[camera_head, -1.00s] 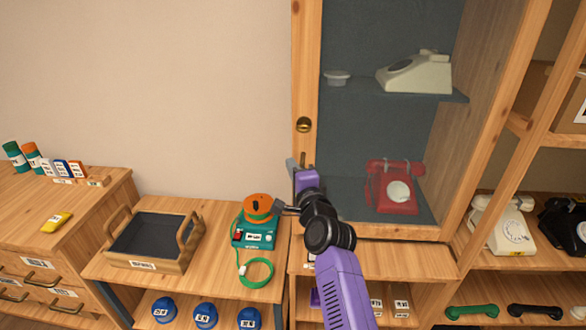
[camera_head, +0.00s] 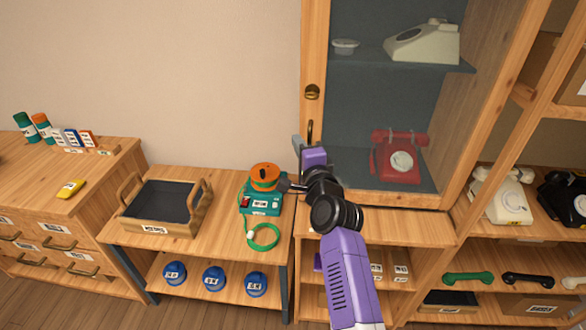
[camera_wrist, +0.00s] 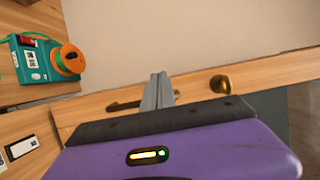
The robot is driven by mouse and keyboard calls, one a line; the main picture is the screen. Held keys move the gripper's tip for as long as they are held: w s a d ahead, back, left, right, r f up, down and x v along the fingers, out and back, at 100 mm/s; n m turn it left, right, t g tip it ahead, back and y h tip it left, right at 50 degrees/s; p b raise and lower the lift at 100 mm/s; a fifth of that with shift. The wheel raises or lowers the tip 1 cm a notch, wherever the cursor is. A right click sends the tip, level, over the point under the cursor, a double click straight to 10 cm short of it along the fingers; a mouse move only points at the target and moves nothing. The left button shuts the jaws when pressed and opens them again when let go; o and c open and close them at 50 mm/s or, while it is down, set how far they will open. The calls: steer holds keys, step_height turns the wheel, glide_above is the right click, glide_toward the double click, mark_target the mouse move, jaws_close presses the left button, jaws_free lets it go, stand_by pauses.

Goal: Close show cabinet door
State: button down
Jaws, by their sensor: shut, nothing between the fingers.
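The show cabinet door is a glass panel in a light wooden frame (camera_head: 312,60), with a brass knob (camera_head: 312,92) and a dark bar handle (camera_head: 310,130) below it. The door looks flush or nearly so; I cannot tell whether a gap remains. My gripper (camera_head: 297,146) is at the lower part of the door's left stile, fingers together and empty. In the wrist view the grey fingertips (camera_wrist: 160,84) lie over the stile between the dark handle (camera_wrist: 124,105) and the brass knob (camera_wrist: 222,85). Contact is unclear.
Behind the glass are a white phone (camera_head: 424,44) and a red phone (camera_head: 398,158). A teal device with an orange top (camera_head: 264,178) stands left of my gripper, beside a wooden tray (camera_head: 162,212). Open shelves with phones (camera_head: 502,196) are at the right.

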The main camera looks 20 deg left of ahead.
steer(key=s+d+r+n+t, duration=0.35)
steer(key=s+d, duration=0.35)
steer(key=s, duration=0.4)
steer(key=s+d+f+n+h, duration=0.2)
steer(key=s+d+f+n, duration=0.25)
steer(key=s+d, duration=0.5)
steer(key=s+d+f+n+h, duration=0.25)
steer(key=s+d+f, duration=0.35)
steer(key=d, duration=0.6)
steer(key=s+d+f+g+h, duration=0.1)
steer(key=s+d+h, duration=0.2)
steer(key=s+d, duration=0.4)
steer(key=s+d+f+g+h, duration=0.1)
steer(key=s+d, duration=0.6)
steer(key=s, duration=1.5)
steer(key=shift+s+d+g+h+p, duration=0.2)
steer(key=shift+g+h+p, duration=0.25)
steer(key=shift+h, duration=0.8)
